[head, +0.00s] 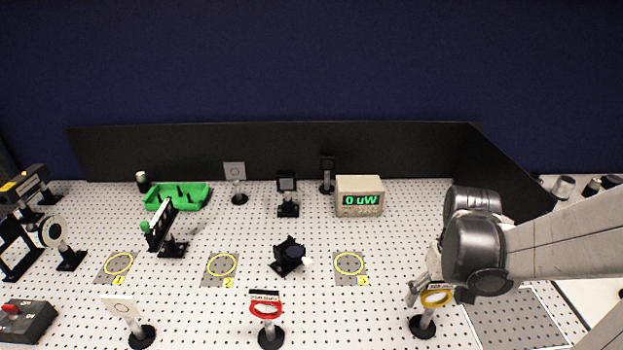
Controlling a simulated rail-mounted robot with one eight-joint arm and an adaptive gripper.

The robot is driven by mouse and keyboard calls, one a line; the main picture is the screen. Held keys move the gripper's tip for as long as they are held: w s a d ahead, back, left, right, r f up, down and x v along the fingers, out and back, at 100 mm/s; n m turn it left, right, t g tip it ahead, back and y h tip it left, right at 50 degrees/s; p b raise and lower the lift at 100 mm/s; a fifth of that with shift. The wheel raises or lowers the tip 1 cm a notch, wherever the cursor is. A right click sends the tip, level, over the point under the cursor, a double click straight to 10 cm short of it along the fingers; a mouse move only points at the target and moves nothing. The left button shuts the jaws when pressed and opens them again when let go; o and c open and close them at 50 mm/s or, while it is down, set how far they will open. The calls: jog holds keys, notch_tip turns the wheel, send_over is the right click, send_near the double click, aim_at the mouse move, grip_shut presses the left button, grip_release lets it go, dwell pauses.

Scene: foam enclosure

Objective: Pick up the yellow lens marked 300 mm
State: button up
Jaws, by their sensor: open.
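The yellow lens (436,299) is a yellow ring on a post with a round black base, standing upright at the front right of the perforated board. A small dark label sits at its top, partly covered and too small to read surely. My gripper (432,292) is open and reaches down at this lens. One light finger shows to the left of the ring, and a dark part of my gripper shows to its right. I cannot tell whether the fingers touch it. A red lens (266,311) with a dark label stands to the left, near the front edge.
A white card on a post (122,308) stands front left. A dark mount (288,256) sits mid-board, among yellow circles marked 1, 2 and 3. A power meter (359,196) reads 0 uW. A green tray (177,197) is at the back. A grey pad (515,322) lies front right.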

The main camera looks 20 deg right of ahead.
jog(key=c, duration=1.6)
jog(key=shift+o, duration=0.2)
jog(key=shift+r, duration=0.15)
